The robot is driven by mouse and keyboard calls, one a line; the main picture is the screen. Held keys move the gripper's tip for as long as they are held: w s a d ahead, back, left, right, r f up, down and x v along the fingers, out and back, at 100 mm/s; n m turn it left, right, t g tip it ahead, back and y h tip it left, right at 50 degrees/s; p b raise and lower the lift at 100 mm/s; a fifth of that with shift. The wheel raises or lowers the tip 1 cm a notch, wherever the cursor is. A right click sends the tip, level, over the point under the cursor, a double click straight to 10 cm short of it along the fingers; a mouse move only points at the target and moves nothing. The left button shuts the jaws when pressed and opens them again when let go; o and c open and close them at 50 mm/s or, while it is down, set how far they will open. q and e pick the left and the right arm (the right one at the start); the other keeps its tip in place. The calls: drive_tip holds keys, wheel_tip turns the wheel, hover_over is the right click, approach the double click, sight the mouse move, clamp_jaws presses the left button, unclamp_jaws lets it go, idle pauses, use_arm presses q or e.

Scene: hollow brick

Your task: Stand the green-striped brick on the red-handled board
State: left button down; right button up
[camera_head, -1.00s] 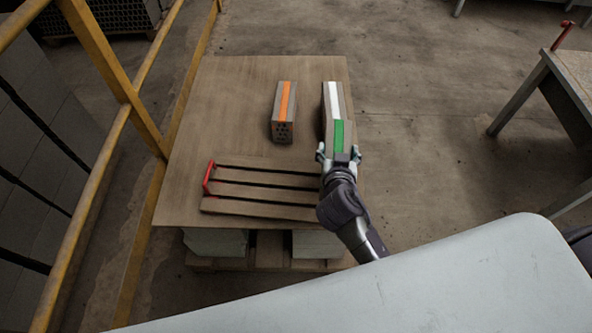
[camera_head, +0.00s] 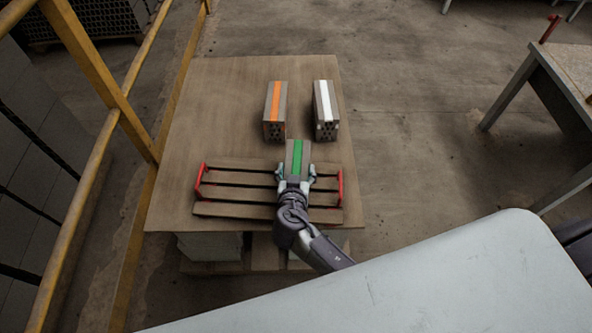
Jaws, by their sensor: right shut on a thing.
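The green-striped brick (camera_head: 298,152) is a grey brick with a green band along its top. My right gripper (camera_head: 296,173) is shut on it, with a finger on each side of its near end. The red-handled board (camera_head: 240,195) is slatted wood with a red handle at its left and right ends. The brick is over the right-of-middle part of the board's far edge. I cannot tell whether it touches the board or hangs above it. The gripper and arm hide part of the slats. My left gripper is not in view.
An orange-striped brick (camera_head: 275,110) and a white-striped brick (camera_head: 325,110) stand on the wooden tabletop (camera_head: 215,110) behind the board. A yellow railing (camera_head: 105,90) runs along the left side. Another table (camera_head: 562,90) stands at the right. The tabletop's left part is clear.

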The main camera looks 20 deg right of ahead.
drive_tip(key=shift+r, duration=0.15)
drive_tip(key=o, duration=1.8)
drive_tip(key=shift+f, duration=0.2)
